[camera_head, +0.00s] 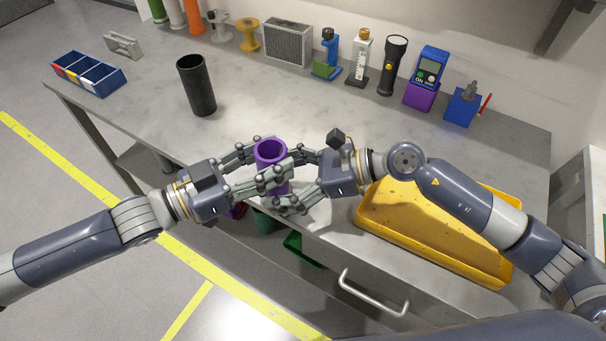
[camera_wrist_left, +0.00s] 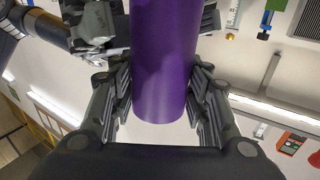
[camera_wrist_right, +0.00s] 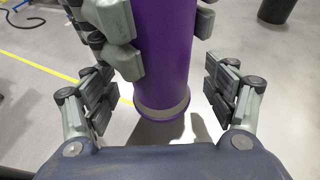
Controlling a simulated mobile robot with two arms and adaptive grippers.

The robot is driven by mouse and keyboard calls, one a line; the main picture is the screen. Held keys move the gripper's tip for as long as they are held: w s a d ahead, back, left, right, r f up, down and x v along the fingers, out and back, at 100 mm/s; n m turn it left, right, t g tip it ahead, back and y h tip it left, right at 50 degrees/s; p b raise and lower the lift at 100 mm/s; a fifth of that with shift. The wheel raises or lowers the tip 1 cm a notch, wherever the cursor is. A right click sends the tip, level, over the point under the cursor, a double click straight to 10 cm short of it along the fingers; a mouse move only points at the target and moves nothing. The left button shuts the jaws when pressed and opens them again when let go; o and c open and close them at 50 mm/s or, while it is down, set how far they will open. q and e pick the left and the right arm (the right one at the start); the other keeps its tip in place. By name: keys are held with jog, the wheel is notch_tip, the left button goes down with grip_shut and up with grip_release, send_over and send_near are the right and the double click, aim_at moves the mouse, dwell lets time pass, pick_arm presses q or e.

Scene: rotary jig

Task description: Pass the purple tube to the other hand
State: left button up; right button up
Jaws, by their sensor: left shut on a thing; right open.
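The purple tube (camera_head: 271,154) stands roughly upright between my two grippers, above the front edge of the workbench. My left gripper (camera_head: 268,166) comes from the left and is shut on the tube. The tube also fills the middle of the left wrist view (camera_wrist_left: 163,70). My right gripper (camera_head: 292,178) comes from the right, with its open fingers on either side of the tube. In the right wrist view the tube (camera_wrist_right: 165,60) stands between the spread fingers, with gaps beside its lower part. The left gripper's fingers hide part of it there.
A yellow tray (camera_head: 435,232) lies on the bench under my right arm. A black cylinder (camera_head: 196,86) and a blue sectioned box (camera_head: 88,74) stand to the left. A torch (camera_head: 392,65) and several other items line the back. The bench middle is clear.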

jog(key=shift+x, duration=0.85)
jog(key=shift+c, duration=0.3)
jog(key=c, duration=1.2)
pick_arm(q)
jog(key=o, duration=1.2)
jog(key=shift+o, duration=0.2)
